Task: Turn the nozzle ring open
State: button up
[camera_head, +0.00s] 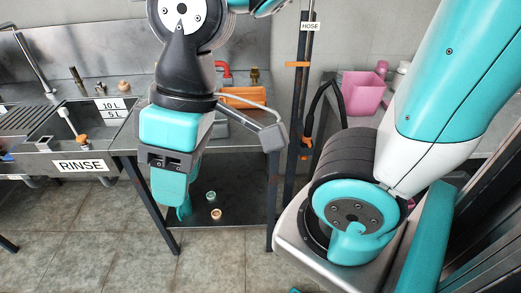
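My gripper (180,205) is teal with a dark band and hangs downward left of centre, in front of the steel bench. One finger largely covers the other, so I cannot tell whether it is open or shut. No held object shows. A black hose (323,95) curves down at the right of the dark upright post, under the "HOSE" sign (310,26). An orange part (307,143) shows at its lower end and may be the nozzle ring. Its setting is too small to read. My gripper is left of it and apart from it.
A sink marked "RINSE" (81,166) stands at the left. An orange box (243,97) lies on the bench behind my arm. A pink container (363,92) stands on the right counter. Two small rings (216,214) lie on the lower shelf. Floor is clear at the front left.

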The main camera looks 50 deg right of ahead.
aim_at(305, 140)
jog(key=u, duration=0.4)
jog(key=k, duration=1.1)
jog(key=z, duration=1.35)
jog(key=i, duration=0.5)
jog(key=z, duration=0.05)
